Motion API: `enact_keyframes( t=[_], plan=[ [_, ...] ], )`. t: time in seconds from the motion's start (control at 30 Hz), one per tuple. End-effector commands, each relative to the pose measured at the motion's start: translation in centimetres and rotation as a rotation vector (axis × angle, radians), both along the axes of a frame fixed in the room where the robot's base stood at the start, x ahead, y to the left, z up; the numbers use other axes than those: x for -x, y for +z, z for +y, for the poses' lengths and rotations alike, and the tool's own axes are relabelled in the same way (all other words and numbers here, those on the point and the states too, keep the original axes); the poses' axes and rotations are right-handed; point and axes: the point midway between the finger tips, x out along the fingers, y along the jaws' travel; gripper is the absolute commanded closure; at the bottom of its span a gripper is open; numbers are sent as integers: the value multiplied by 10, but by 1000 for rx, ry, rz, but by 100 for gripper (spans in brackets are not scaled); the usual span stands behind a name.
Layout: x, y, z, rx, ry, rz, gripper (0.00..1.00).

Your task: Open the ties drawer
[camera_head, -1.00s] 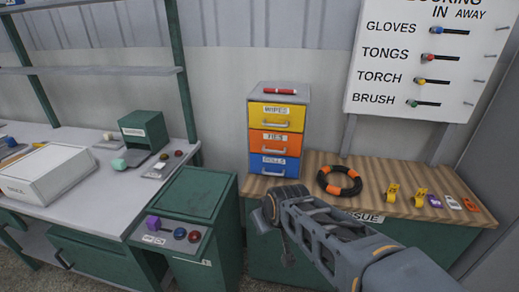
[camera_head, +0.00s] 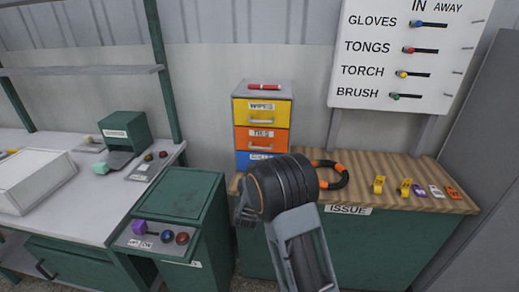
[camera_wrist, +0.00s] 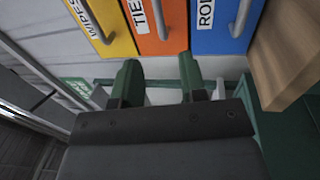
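A small drawer unit stands at the left end of the wooden counter. Its orange ties drawer (camera_head: 261,140), in the middle, is shut, with a pale bar handle (camera_head: 261,147). The yellow wipes drawer (camera_head: 262,112) above and the blue drawer (camera_head: 253,161) below are also shut. In the wrist view the ties drawer (camera_wrist: 161,25) and its handle (camera_wrist: 159,20) lie beyond my gripper (camera_wrist: 157,82). My gripper is open, with its two green-tipped fingers apart and nothing between them. In the head view my arm hides part of the blue drawer, and the fingers are mostly hidden.
A red object (camera_head: 264,87) lies on top of the unit. A black and orange ring (camera_head: 338,178) and several small items lie on the wooden counter (camera_head: 400,198) to the right. A green cabinet (camera_head: 178,195) stands at front left.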

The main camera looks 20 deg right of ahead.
Motion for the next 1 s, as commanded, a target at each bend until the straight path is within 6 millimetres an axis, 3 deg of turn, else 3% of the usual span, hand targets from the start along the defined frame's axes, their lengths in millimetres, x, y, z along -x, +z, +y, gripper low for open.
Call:
enact_keyframes(
  t=[0.6,1.0],
  plan=[
    [-90,21,-52,7,-3,-2,61],
    [-111,24,-63,7,-2,-2,61]
  ],
)
